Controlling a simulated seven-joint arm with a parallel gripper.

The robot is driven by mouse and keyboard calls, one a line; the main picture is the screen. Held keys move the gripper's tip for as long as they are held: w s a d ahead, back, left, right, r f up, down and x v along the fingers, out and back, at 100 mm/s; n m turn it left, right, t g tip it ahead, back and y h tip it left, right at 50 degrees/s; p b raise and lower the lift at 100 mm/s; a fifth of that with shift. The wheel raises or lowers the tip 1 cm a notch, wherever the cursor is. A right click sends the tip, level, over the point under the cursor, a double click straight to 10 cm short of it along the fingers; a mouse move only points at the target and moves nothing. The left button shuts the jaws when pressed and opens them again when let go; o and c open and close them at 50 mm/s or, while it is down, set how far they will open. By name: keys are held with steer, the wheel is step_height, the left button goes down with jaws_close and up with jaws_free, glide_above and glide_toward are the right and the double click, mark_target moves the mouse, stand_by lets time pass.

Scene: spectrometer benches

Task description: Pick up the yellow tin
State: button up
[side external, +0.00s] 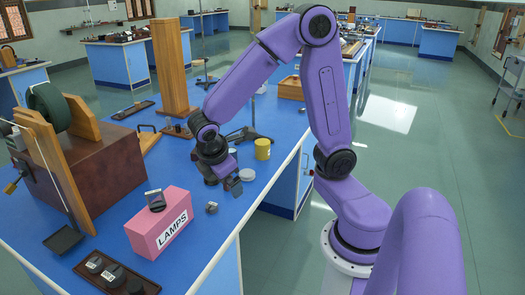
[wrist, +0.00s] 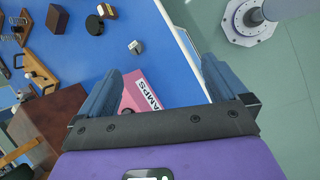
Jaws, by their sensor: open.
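The yellow tin (side external: 263,149) stands upright on the blue bench near its right edge in the side view. A small yellowish round thing (wrist: 106,11) at the top of the wrist view appears to be the same tin. My gripper (side external: 228,183) is above the bench, to the left of and nearer the camera than the tin, apart from it. In the wrist view my gripper (wrist: 161,75) has its fingers spread wide with nothing held between them.
A pink LAMPS box (side external: 160,222) stands at the front of the bench. A pale disc (side external: 247,174) and a small grey block (side external: 211,207) lie near my gripper. A tall wooden post (side external: 170,68) rises behind. The bench's right edge is close to the tin.

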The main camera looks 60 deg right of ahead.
steer(key=w+d+f+h, duration=0.3)
steer(key=w+d, duration=0.6)
steer(key=n+g+h, duration=0.3)
steer(key=h, duration=0.2)
glide_toward(258, 147)
steer(key=shift+n, duration=0.3)
steer(key=x, duration=0.7)
steer(key=shift+s+d, duration=0.15)
steer(key=shift+d, duration=0.2)
steer(key=shift+x, duration=2.85)
steer(key=shift+d+r, duration=0.1)
steer(key=shift+r, duration=0.05)
steer(key=c, duration=1.1)
